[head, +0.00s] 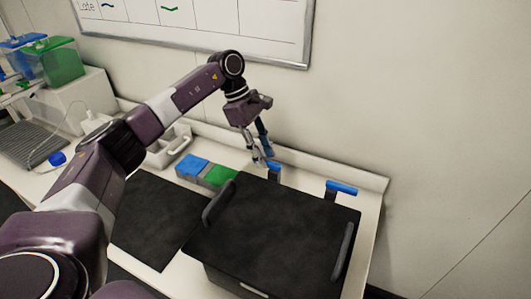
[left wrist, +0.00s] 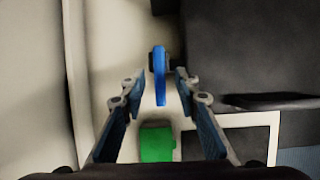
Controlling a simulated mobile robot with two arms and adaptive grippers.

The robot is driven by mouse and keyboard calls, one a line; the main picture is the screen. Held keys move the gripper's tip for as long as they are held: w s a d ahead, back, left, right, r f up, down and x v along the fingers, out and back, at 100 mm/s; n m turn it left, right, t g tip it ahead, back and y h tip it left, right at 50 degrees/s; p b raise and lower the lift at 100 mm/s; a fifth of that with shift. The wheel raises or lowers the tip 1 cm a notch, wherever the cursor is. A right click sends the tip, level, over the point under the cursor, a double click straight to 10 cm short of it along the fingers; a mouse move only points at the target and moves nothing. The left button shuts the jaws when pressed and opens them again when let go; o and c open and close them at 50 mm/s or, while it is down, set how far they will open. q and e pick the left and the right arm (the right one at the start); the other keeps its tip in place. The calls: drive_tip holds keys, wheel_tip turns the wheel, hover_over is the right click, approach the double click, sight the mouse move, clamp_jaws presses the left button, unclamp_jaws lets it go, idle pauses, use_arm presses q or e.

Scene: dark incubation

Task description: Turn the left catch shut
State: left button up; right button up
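A black lidded box (head: 275,235) stands on the bench, with two blue-handled catches at its back edge. The left catch (head: 274,166) is right below my left gripper (head: 262,156), which partly covers it. In the left wrist view the blue handle of the left catch (left wrist: 160,78) lies between the two spread fingers of my left gripper (left wrist: 160,84), with a gap on each side. The gripper is open and points down. The right catch (head: 341,187) stands apart to the right. My right gripper is not in view.
A blue block (head: 192,164) and a green block (head: 221,175) sit left of the box; the green block also shows in the left wrist view (left wrist: 157,143). A black mat (head: 158,220) lies further left. The wall and a bench ledge (head: 310,168) are close behind the catches.

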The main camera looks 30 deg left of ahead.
use_arm(q)
drive_tip(key=shift+d+f, duration=0.25)
drive_tip(key=shift+f, duration=0.35)
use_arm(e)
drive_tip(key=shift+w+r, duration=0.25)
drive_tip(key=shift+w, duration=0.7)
use_arm(q)
clamp_jaws()
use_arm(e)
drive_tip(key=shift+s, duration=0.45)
